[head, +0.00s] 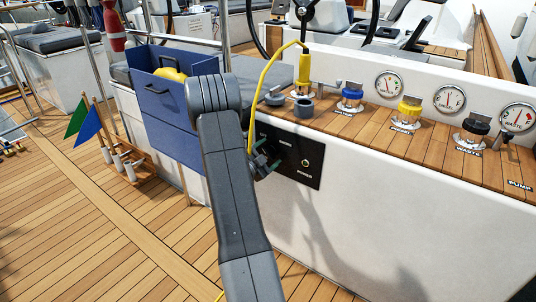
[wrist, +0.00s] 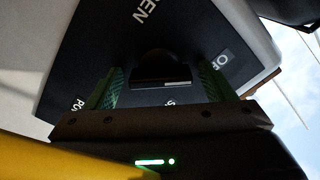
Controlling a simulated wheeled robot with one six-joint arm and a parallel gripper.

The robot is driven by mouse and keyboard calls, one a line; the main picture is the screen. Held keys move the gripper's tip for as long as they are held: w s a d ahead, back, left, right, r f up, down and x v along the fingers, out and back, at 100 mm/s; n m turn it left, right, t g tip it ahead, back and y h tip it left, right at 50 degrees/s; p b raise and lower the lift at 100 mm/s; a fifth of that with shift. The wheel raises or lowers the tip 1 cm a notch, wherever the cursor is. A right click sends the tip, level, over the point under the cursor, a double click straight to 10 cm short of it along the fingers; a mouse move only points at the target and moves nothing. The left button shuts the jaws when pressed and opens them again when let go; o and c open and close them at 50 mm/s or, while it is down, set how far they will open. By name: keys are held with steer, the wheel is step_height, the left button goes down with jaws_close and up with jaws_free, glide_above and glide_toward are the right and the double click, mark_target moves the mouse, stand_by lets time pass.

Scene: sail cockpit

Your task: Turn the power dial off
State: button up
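A black panel (head: 315,172) with white lettering is set in the white cockpit side in the head view. The dark dial (wrist: 160,67) shows in the wrist view, with parts of labels around it, one starting "OF". My gripper (head: 266,155) is at the panel's left part, and my arm hides some of it. In the wrist view the two green-padded fingers of my gripper (wrist: 157,90) stand apart on either side of the dial, with visible gaps. The dial's exact setting is hard to tell, and in the head view it is mostly hidden by the gripper.
A small round brass-coloured fitting (head: 306,162) sits on the panel's right. A yellow cable (head: 263,75) hangs from a yellow plug (head: 303,70) above. A blue open locker (head: 165,110) and flags (head: 88,125) stand left of my arm.

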steer(key=shift+s, duration=0.1)
steer(key=p+v, duration=0.2)
steer(key=v, duration=1.1)
steer(key=shift+s+a, duration=0.25)
steer(key=shift+w+d, duration=0.1)
steer(key=b+x, duration=0.2)
steer(key=x, duration=1.2)
steer(key=shift+m, duration=0.4)
